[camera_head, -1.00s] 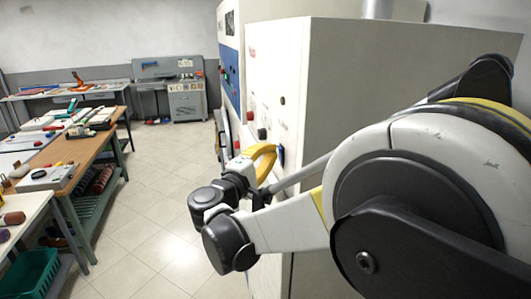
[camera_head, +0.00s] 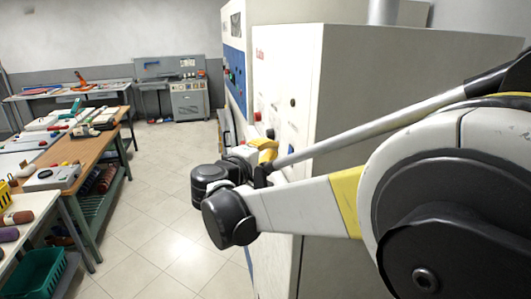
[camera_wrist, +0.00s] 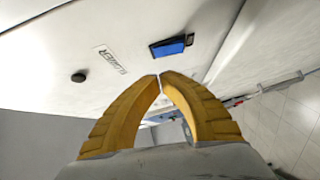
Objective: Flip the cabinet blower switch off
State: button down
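The blower switch (camera_wrist: 172,46) is a blue rocker in a dark frame on the white cabinet (camera_wrist: 55,40), beside a printed BLOWER label (camera_wrist: 110,60). In the wrist view it lies just beyond my fingertips and looks apart from them; which way the rocker is tipped I cannot tell. In the head view my gripper (camera_head: 266,150) is beside the cabinet's front face (camera_head: 282,75), partly hidden by my wrist.
A black knob (camera_wrist: 78,77) sits near the label. A red button (camera_head: 257,116) is on the cabinet front. At left stand a wooden-topped workbench (camera_head: 75,150) and a green crate (camera_head: 40,270). The tiled floor (camera_head: 160,195) between is clear.

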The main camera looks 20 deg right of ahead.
jog(key=f+b+v, duration=0.1)
jog(key=v, duration=1)
jog(key=s+d+f+m+g+y, duration=0.3)
jog(key=s+d+f+g+y, duration=0.2)
jog(key=s+d+f, duration=0.5)
jog(key=s+a+f+m+y, duration=0.2)
jog(key=s+f+m+y, duration=0.4)
jog(key=s, duration=0.6)
notch_tip(320, 180, down, 28)
jog(key=a+n+y+b, duration=0.1)
jog(key=b, duration=2.6)
jog(key=shift+s+b, duration=0.25)
jog(key=shift+b, duration=0.05)
jog(key=shift+a+r, duration=0.1)
jog(key=shift+a, duration=0.05)
